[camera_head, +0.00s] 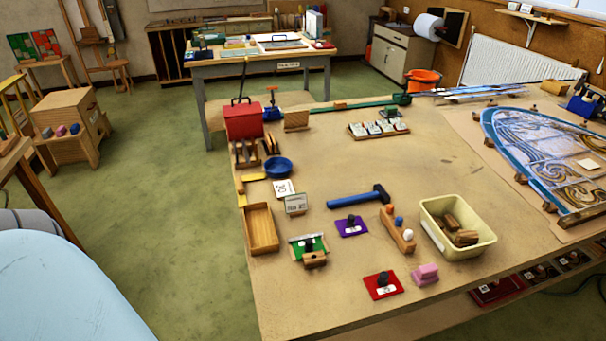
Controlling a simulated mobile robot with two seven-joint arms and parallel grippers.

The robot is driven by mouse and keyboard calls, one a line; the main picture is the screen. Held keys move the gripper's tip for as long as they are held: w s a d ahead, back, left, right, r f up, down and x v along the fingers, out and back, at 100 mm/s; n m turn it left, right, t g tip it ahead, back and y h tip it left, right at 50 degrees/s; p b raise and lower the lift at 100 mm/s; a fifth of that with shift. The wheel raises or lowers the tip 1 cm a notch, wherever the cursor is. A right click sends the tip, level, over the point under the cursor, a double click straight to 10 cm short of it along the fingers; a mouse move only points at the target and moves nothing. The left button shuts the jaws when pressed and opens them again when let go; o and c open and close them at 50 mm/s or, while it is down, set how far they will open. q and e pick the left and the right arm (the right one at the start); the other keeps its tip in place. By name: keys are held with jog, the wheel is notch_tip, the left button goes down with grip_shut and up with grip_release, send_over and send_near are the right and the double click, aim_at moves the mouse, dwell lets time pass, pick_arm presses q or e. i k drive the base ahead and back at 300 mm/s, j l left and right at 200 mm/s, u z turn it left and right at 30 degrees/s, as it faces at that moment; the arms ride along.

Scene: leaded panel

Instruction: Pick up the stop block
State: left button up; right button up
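No label marks a stop block, and I cannot tell which piece it is. Several small wooden blocks (460,234) lie in the cream bin (432,238) at the right front of the workbench (330,271). A pink block (425,275) sits near the front edge. A wooden block (296,121) stands by the far left edge, beside the red box (243,121). A wooden piece with a dark top (314,258) stands by a green pad at the left front. Neither of my grippers is in view.
A blue-handled hammer (352,198), a purple pad (351,228), a red pad (382,287) and a wooden peg rack (397,231) crowd the front. An empty wooden tray (261,229) lies at the left edge. The leaded panel (550,155) fills the right. The bench middle is clear.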

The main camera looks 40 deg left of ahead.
aim_at(311, 260)
jog(key=i+l+u, duration=0.1)
jog(key=u, duration=0.65)
jog(key=j+u, duration=0.15)
jog(key=j, duration=0.45)
